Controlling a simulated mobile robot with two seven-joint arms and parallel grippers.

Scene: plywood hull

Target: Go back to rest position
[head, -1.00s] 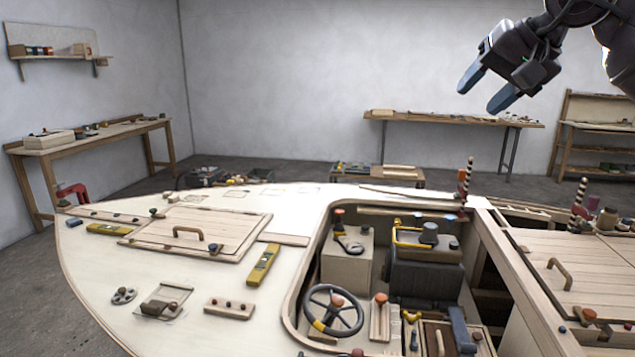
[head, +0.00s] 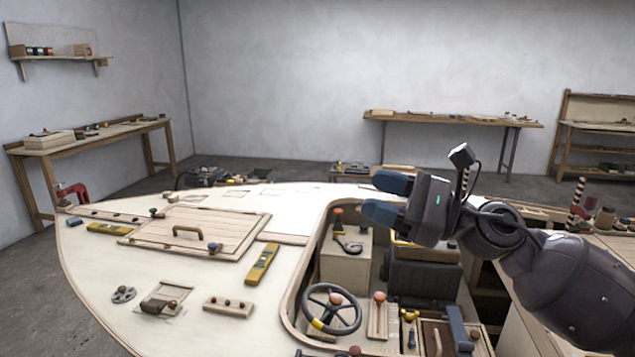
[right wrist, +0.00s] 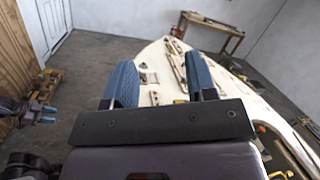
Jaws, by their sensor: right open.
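My right gripper (head: 384,198) is in the head view, over the cockpit of the plywood hull, pointing left with its arm coming in from the right edge. Its two blue fingers are apart with nothing between them. In the right wrist view its fingers (right wrist: 161,84) are spread, with the hull beyond them. My left gripper (right wrist: 42,115) shows small at the left edge of the right wrist view, with blue fingers over the grey floor. It is too small there to tell whether it is open. The left arm is not in the head view.
The pale hull deck (head: 110,262) carries a hatch panel (head: 215,225), a yellow level (head: 262,264) and small parts. A striped post (head: 577,200) stands at right. Benches line the walls.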

